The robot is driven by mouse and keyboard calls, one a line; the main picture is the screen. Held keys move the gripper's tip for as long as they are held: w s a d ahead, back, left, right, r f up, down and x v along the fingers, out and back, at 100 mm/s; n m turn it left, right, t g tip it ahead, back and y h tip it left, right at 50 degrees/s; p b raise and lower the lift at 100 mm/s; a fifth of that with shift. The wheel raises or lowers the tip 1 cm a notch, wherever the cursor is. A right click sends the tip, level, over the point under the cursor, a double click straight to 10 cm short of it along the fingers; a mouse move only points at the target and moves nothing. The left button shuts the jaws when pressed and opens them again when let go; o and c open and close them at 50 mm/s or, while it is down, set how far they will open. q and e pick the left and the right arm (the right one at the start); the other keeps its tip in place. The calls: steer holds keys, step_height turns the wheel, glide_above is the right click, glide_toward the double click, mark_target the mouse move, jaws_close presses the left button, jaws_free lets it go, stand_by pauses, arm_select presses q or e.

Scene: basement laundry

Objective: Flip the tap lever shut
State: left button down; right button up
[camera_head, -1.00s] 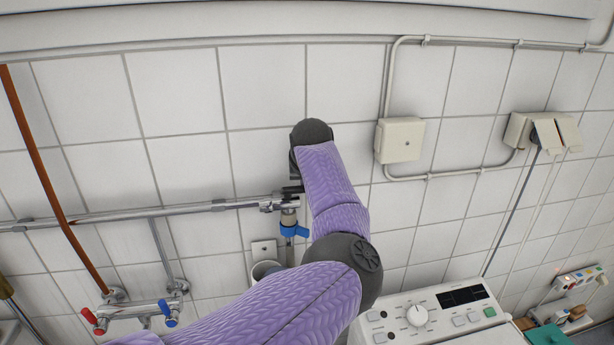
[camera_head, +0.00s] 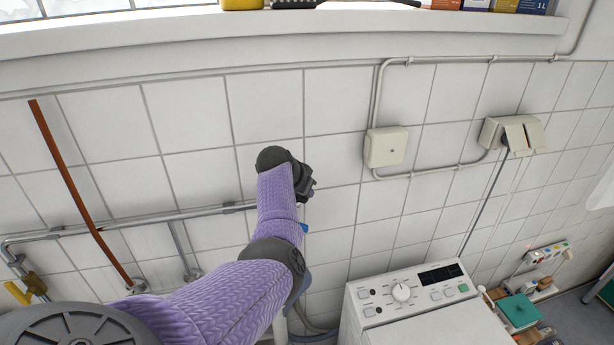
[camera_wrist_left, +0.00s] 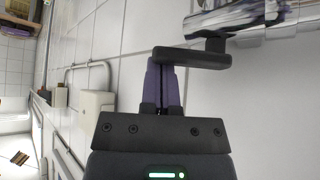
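My left gripper (camera_head: 308,186) is up against the tiled wall, seen from behind, with my purple forearm covering most of the tap. In the left wrist view its two purple fingers (camera_wrist_left: 165,82) lie close together, with nothing visible between them. A dark lever (camera_wrist_left: 192,58) on a short stem joins a chrome pipe fitting (camera_wrist_left: 250,18) there. The lever's free end overlaps the fingertips; I cannot tell whether they touch. In the head view only a small blue piece (camera_head: 304,228) of the tap shows beside my forearm. My right gripper is out of view.
A chrome pipe (camera_head: 150,219) runs along the wall to the left, with a copper pipe (camera_head: 75,185) crossing it. A white washing machine (camera_head: 415,300) stands at lower right. A junction box (camera_head: 386,147) and sockets (camera_head: 513,134) are on the wall. A sill (camera_head: 300,30) runs above.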

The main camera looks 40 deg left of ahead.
mark_target(305, 200)
arm_select(q)
steer(key=shift+s+m+h, duration=0.4)
steer(key=shift+m+h, duration=0.3)
steer(key=shift+m, duration=0.3)
steer(key=shift+s+f+m+h, duration=0.15)
steer(key=shift+m+h, duration=0.15)
steer(key=shift+m, duration=0.2)
steer(key=m, duration=0.1)
steer(key=s+m+h+b, duration=0.1)
steer(key=shift+d+m+h, duration=0.1)
steer(key=shift+m+h, duration=0.2)
steer(key=shift+g, duration=0.3)
steer(key=shift+s+d+p, duration=0.25)
steer(key=shift+d+p, duration=0.55)
steer(key=shift+p, duration=0.6)
steer(key=shift+r, duration=0.2)
